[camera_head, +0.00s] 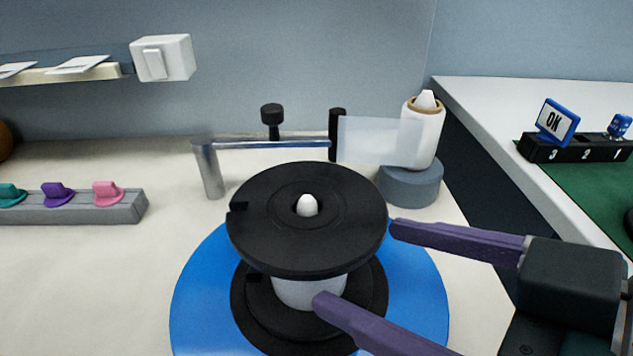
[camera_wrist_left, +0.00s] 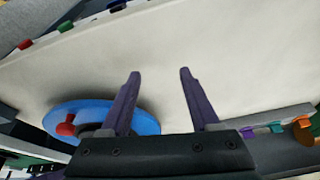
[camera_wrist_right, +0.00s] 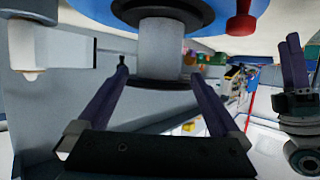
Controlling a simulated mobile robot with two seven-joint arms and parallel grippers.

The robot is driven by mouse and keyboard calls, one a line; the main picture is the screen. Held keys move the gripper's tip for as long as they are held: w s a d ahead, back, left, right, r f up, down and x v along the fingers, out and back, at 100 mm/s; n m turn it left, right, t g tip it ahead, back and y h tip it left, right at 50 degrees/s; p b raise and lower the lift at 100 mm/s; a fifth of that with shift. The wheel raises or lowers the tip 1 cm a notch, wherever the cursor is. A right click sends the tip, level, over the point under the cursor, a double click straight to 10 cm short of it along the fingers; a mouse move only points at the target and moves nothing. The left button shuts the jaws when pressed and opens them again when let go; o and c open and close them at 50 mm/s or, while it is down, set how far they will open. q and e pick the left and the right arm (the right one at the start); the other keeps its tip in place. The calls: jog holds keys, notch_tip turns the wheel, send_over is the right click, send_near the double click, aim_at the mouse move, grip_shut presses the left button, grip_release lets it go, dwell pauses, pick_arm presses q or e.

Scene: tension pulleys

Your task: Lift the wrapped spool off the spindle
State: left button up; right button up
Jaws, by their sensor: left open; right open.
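The wrapped spool (camera_head: 265,235) has black flanges and a pale wrapped core. It sits upright on the spindle, whose white tip (camera_head: 307,205) shows through the top flange. A blue round base (camera_head: 195,295) lies under it. My right gripper (camera_head: 355,262) is open, its purple fingers at the spool's right side, level with the gap between the flanges. In the right wrist view the pale core (camera_wrist_right: 160,50) shows between the open fingers, with no clear contact. My left gripper (camera_wrist_left: 159,73) is open and empty above the bare table; it is outside the head view.
A pale film roll (camera_head: 425,135) on a grey stand (camera_head: 410,185) and a metal bar with black posts (camera_head: 270,144) stand behind the spool. A grey rack (camera_head: 75,210) with coloured pieces is at the left. A red knob (camera_wrist_left: 66,127) is by the blue base.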

aim_at(309, 237)
jog(key=x, duration=0.9)
jog(key=shift+d+b, duration=0.1)
jog(key=shift+b, duration=0.3)
grip_shut()
jog(key=shift+r, duration=0.2)
